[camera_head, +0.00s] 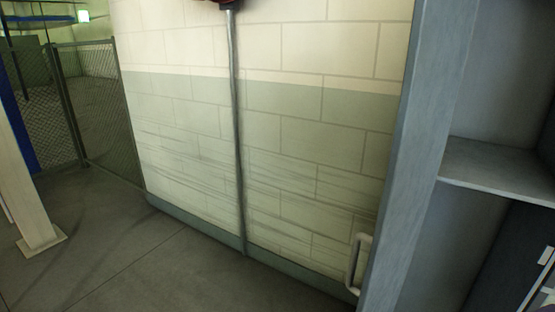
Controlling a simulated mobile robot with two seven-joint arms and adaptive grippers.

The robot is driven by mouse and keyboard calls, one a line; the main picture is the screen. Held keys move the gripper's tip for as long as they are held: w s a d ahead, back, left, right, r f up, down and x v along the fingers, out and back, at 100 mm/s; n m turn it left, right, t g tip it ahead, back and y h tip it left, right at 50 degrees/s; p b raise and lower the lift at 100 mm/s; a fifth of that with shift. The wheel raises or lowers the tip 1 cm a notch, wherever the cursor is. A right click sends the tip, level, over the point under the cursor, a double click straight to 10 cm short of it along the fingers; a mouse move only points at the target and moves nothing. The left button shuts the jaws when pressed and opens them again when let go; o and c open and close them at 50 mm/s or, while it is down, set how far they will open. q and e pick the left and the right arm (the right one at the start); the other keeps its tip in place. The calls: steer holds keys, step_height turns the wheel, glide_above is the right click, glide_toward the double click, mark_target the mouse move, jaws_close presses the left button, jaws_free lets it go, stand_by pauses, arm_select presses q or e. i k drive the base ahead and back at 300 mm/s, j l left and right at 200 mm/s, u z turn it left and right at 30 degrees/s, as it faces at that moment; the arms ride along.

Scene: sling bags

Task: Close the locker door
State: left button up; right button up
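A grey upright panel (421,140), which looks like the locker door, stands open and is seen nearly edge-on right of the middle. A pale bar handle (357,262) sticks out from its left side near the bottom of the picture. To the right of the panel is the open locker interior with a grey shelf (497,172). The door's hinges and lower end are out of view. Neither of my grippers is in view.
A block wall (310,140) with a vertical pipe (236,130) stands behind. Grey floor (120,255) is clear at the lower left, beside a pale post (30,190) and a mesh fence (105,110). Dark items with white parts (548,256) show at the lower right edge; I cannot tell what they are.

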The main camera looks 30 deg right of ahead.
mark_target(441, 31)
steer(key=i+z, duration=0.1)
steer(key=z, duration=0.3)
steer(key=i+j+z, duration=0.1)
steer(key=z, duration=0.3)
steer(key=i+j+z, duration=0.1)
steer(key=z, duration=0.25)
steer(key=i+j+z, duration=0.1)
steer(key=j+z, duration=0.15)
steer(key=z, duration=0.15)
